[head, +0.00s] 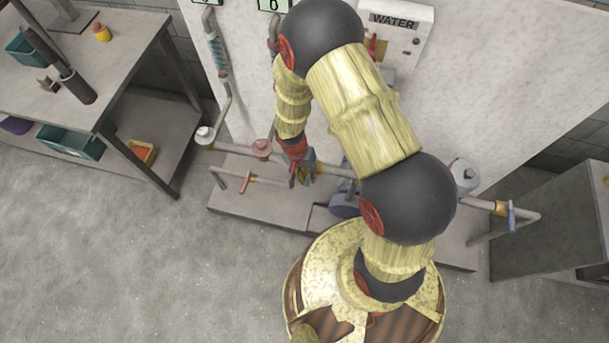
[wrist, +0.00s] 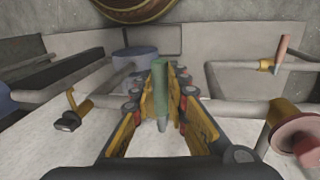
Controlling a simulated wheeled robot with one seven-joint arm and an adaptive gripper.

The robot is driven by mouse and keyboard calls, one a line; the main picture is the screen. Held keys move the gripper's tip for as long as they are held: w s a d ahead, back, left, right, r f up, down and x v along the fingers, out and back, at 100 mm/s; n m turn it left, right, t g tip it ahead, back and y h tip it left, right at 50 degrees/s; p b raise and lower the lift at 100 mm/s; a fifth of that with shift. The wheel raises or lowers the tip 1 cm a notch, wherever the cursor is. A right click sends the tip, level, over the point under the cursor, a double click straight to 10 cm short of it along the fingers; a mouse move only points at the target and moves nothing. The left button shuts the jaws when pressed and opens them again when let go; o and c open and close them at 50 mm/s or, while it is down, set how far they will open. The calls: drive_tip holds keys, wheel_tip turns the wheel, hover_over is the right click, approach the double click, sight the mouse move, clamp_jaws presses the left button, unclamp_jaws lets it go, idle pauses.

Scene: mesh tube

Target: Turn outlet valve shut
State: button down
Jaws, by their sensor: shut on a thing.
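My gripper (wrist: 162,92) is shut on a green handle (wrist: 163,70) in the wrist view; the handle stands upright between the two yellow fingers. In the head view my gripper (head: 303,177) is low over the pipe in front of the white panel, and the handle is mostly hidden by it. Other valves show: one with an orange handle (head: 246,182) on the left pipe end, also in the wrist view (wrist: 282,50), and one with a blue handle (head: 512,216) on the right pipe end. I see no label telling which valve is the outlet.
A pink round knob (head: 262,147) stands on the pipe left of my gripper, and also shows close by in the wrist view (wrist: 304,140). A white panel with a WATER box (head: 412,22) stands behind. A workbench (head: 118,70) is at left; the floor (head: 130,260) in front is clear.

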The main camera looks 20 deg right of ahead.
drive_tip(key=shift+d, duration=0.15)
idle(0.3)
drive_tip(key=c, duration=1.8)
unclamp_jaws()
drive_tip(key=shift+o, duration=0.4)
drive_tip(key=shift+s, duration=0.1)
wheel_tip(320, 180, up, 12)
drive_tip(key=w+a, duration=0.1)
drive_tip(key=a, duration=0.1)
drive_tip(key=shift+w, duration=0.2)
drive_tip(key=shift+f, duration=0.1)
drive_tip(key=shift+n, duration=0.3)
